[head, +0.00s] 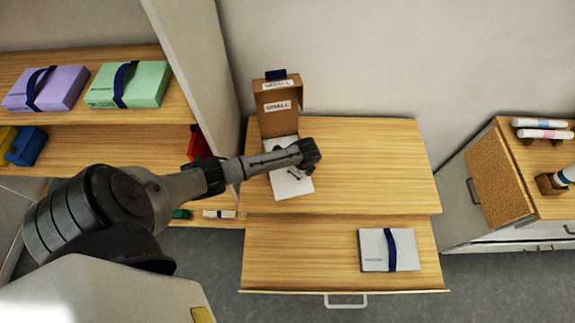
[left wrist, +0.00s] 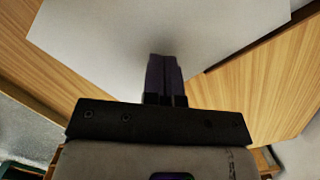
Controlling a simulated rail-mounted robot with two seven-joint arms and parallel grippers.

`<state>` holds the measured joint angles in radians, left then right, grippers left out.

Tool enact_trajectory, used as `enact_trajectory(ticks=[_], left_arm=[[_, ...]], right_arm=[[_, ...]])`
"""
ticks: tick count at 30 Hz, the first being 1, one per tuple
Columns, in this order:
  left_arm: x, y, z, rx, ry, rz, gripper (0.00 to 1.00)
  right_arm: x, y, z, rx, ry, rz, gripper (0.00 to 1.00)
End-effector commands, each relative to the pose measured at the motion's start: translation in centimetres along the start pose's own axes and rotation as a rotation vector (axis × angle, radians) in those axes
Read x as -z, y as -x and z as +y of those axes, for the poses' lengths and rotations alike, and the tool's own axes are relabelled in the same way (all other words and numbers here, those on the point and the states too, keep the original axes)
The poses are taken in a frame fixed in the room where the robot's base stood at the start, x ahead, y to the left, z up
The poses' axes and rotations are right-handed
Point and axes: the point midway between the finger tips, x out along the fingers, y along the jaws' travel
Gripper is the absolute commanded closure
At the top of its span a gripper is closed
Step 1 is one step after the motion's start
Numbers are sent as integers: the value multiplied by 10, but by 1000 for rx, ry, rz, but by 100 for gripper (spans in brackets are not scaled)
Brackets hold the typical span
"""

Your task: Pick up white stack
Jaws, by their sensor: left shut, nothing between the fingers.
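A white stack with a dark blue band (head: 375,252) lies on the pulled-out lower board at the front right of the middle table. White sheets (head: 292,188) lie flat on the tabletop in front of an upright brown box labelled "SMALL" (head: 278,122). My left gripper (head: 303,173) is over these white sheets, shut and empty, away from the banded stack. In the left wrist view the shut fingers (left wrist: 166,78) point onto a broad white surface (left wrist: 110,45); I cannot tell whether they touch it. My right gripper is not in view.
Purple (head: 45,88) and green (head: 130,84) banded stacks sit on the left shelf. A cabinet with rolls (head: 543,134) stands at the right. The right part of the middle tabletop (head: 375,165) is clear. The lower board has a front handle (head: 345,303).

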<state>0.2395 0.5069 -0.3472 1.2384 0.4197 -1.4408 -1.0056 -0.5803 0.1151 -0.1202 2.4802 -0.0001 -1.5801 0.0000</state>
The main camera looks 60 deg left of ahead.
Motion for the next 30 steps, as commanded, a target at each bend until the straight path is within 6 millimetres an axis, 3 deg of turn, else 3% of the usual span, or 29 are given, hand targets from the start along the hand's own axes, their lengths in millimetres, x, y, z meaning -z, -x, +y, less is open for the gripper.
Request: enact_trajectory(ticks=[9, 18, 27, 30], left_arm=[[78, 12, -1, 3, -2, 2, 100], [139, 22, -1, 1, 0, 1, 100], [172, 30, -1, 1, 2, -1, 100], [177, 31, -1, 1, 1, -1, 90]], right_arm=[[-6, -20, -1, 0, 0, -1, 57], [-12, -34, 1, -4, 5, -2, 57], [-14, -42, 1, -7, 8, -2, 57], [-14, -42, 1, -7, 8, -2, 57]])
